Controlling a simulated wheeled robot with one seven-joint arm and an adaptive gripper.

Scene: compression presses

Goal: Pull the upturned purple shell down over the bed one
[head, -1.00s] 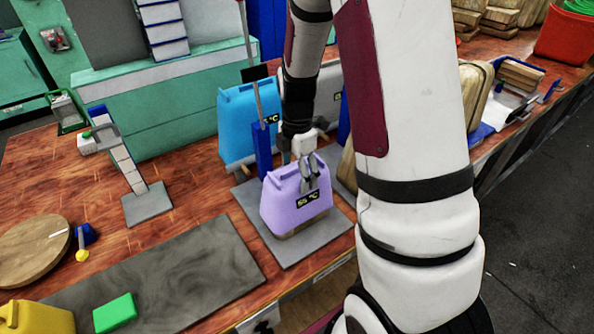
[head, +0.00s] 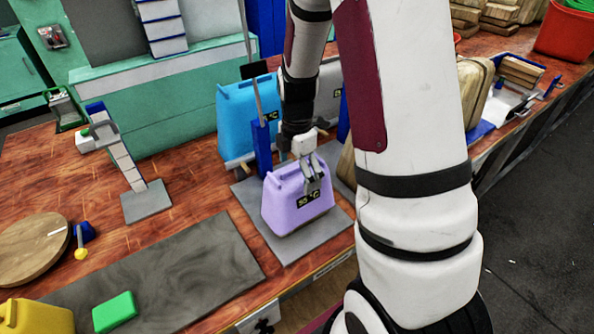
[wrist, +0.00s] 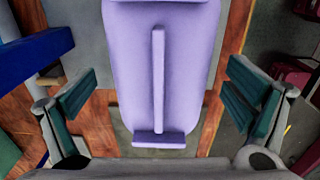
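The purple shell (head: 284,208) stands on a grey base plate (head: 285,252), with a dark temperature label on its side. Its lower edge looks down at the plate, and the bed part under it is hidden. The wrist view shows the shell (wrist: 190,50) from above, with a raised bar handle (wrist: 158,85) along its top. My gripper (head: 313,180) is at the shell's top, on the label side. In the wrist view its two fingers are wide apart, one on each side of the shell, with visible gaps and nothing gripped.
A blue post (head: 263,148) of the press rises just behind the shell. A blue shell (head: 234,118) stands behind it on the left. A grey mat (head: 190,265) with a green block (head: 114,312) lies to the front left. Wooden blocks (head: 478,90) stand to the right, beyond my arm.

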